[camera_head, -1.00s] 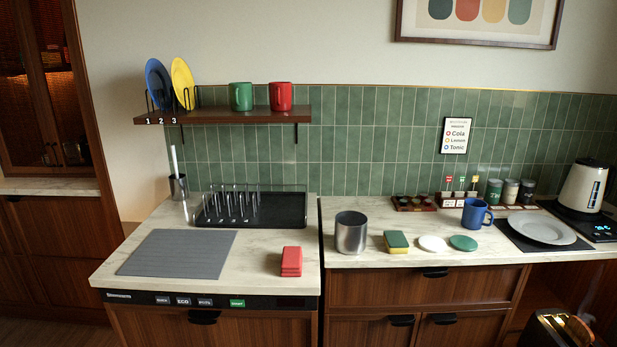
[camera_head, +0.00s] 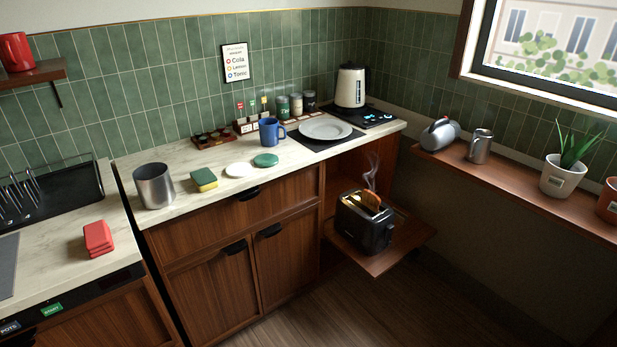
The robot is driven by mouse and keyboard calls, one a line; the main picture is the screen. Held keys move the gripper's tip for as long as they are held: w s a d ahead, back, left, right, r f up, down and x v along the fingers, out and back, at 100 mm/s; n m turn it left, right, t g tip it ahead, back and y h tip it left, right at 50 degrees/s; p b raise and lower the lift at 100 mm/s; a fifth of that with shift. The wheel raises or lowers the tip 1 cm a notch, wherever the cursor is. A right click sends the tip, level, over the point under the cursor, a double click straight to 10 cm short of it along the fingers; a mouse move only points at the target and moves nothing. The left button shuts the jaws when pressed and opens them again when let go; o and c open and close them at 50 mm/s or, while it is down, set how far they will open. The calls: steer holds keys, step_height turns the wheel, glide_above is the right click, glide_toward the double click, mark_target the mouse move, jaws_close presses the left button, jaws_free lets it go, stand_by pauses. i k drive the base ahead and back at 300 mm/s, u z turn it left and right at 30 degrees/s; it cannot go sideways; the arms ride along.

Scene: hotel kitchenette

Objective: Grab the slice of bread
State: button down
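A slice of bread (camera_head: 371,201) sticks up out of the slot of a black toaster (camera_head: 366,230), with steam rising above it. The lower part of the slice is hidden inside the toaster. The toaster stands on a low wooden pull-out shelf (camera_head: 403,246), below and to the right of the counter. My gripper is not in view.
A white plate (camera_head: 325,128) lies on a dark mat on the counter above. A blue mug (camera_head: 271,131), a kettle (camera_head: 351,86) and a metal canister (camera_head: 154,186) stand on the counter. A window ledge (camera_head: 520,180) with pots runs along the right. Floor in front is clear.

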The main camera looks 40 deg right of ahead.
mark_target(371, 198)
steer(key=z, duration=0.75)
steer(key=k, duration=0.4)
steer(key=z, duration=0.75)
steer(key=i, duration=0.5)
